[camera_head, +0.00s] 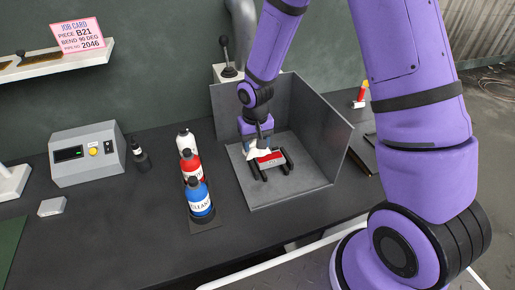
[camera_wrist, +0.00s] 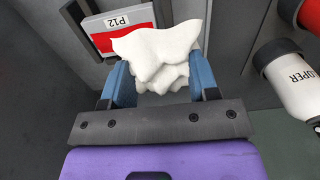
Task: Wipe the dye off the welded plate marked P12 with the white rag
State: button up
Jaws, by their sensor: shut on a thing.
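The welded plate (camera_wrist: 97,41) shows in the wrist view at the upper left, with a white P12 label and red dye on its face. In the head view the red-faced plate (camera_head: 271,161) rests on dark supports inside the grey open booth. My gripper (camera_wrist: 155,82) is shut on the white rag (camera_wrist: 158,47), which bunches up between the blue fingers and hangs over part of the plate. In the head view the rag (camera_head: 256,153) is at the plate's left end. I cannot tell whether the rag touches the plate.
The grey booth (camera_head: 322,146) has walls at the back and right. White, red and blue bottles (camera_head: 200,201) stand in a row left of it. A control box (camera_head: 88,153) is farther left. A job card (camera_head: 77,36) reading B21 stands on the shelf.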

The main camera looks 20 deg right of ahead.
jog(key=shift+r, duration=1.8)
jog(key=shift+d, duration=0.1)
